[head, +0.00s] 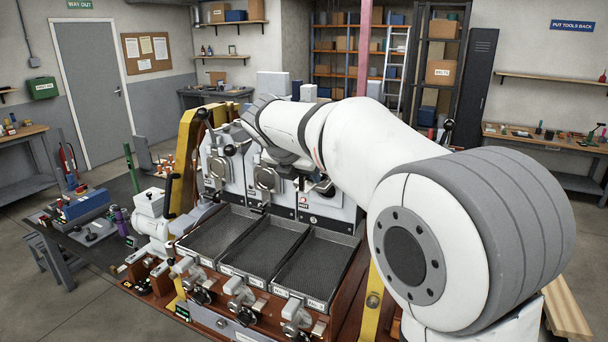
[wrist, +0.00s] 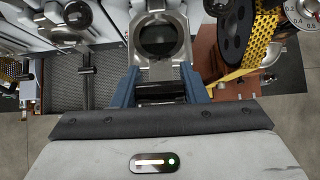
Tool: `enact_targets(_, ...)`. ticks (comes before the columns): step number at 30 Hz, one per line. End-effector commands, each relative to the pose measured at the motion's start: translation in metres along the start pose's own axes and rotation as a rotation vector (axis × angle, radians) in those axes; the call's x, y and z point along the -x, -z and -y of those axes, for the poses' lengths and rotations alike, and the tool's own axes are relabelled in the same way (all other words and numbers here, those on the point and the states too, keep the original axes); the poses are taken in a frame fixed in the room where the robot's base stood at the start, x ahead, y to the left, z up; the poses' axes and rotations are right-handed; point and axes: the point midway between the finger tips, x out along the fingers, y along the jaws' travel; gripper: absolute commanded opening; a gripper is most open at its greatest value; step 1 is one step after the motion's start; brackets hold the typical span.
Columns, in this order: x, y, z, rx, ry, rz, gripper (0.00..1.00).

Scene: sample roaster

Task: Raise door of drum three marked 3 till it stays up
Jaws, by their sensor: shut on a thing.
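In the wrist view, the blue fingers of my gripper (wrist: 159,90) are shut on a dark crossbar handle. The handle lies just below a pale metal door (wrist: 138,39) with a round dark window, likely the door of drum three. Its number cannot be read here. In the head view, my arm covers my gripper and most of the right-hand drum front (head: 313,206). I cannot tell how far up the held door is.
Three dark mesh trays, the left (head: 212,232), the middle (head: 262,246) and the right (head: 322,262), lie before the drums. Yellow uprights (head: 188,150) flank the roaster. In the wrist view, a dark wheel (wrist: 234,35) with yellow mesh is close on the right.

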Motion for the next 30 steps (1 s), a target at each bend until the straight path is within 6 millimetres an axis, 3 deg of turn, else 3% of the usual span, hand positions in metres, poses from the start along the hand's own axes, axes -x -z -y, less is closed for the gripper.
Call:
enact_targets(15, 0.0038, 0.0, -0.0042, 0.007, -0.009, -0.001, 0.0)
enact_targets(16, 0.0038, 0.0001, -0.0042, 0.007, -0.009, -0.001, 0.41)
enact_targets(23, 0.0032, 0.0011, -0.004, 0.007, -0.007, -0.003, 0.6)
enact_targets(30, 0.0033, 0.0016, -0.004, 0.007, -0.006, -0.004, 0.61)
